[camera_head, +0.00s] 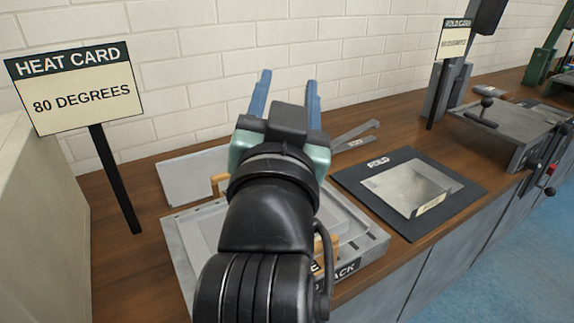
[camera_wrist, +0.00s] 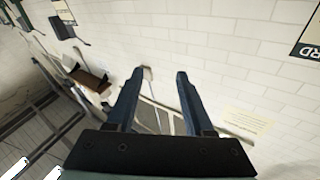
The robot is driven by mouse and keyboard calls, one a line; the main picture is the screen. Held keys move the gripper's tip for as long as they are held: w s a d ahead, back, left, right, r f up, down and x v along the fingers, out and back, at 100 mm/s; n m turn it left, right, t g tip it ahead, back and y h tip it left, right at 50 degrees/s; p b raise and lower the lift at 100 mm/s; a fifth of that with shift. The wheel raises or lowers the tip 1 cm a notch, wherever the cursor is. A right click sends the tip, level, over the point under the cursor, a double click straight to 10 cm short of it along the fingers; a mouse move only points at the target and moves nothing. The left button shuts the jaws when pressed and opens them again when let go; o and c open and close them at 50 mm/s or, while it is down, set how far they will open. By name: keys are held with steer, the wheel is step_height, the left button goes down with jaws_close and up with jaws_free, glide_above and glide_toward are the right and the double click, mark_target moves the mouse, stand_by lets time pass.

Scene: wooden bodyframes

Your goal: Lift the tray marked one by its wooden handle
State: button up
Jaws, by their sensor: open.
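In the head view a pale grey tray (camera_head: 352,224) sits in a grey rack (camera_head: 183,268) on the wooden bench. My arm covers much of both. Parts of light wooden handles show beside my arm, one at the back left (camera_head: 218,183) and one at the front right (camera_head: 328,245). No number on the tray can be read; a dark rack label is partly covered. My gripper (camera_head: 289,80) is above and beyond the tray, its blue fingers spread apart and pointing toward the wall. In the wrist view my gripper (camera_wrist: 160,75) has nothing between its fingers.
A heat card sign (camera_head: 80,88) reading 80 DEGREES stands at the left. A dark FOLD mat (camera_head: 450,198) with a clear-looking sheet piece lies right of the rack. Flat metal strips (camera_head: 352,137) lie behind. A bending machine (camera_head: 515,125) is farther right. The brick wall closes the back.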

steer(key=w+a+f+m+g+p, duration=0.1)
steer(key=w+a+f+g+p, duration=0.15)
steer(key=p, duration=0.35)
steer(key=m+g+h+p, duration=0.65)
steer(key=g+p, duration=0.75)
steer(key=p, duration=1)
glide_toward(318, 254)
steer(key=shift+m+y, duration=0.35)
steer(key=shift+m, duration=0.1)
steer(key=x, duration=1.1)
steer(key=shift+w+d+f+p, duration=0.1)
steer(key=shift+w+f+p, duration=0.15)
steer(key=shift+f+p, duration=0.15)
steer(key=shift+r, duration=0.1)
jaws_close()
steer(key=shift+w+r, duration=0.1)
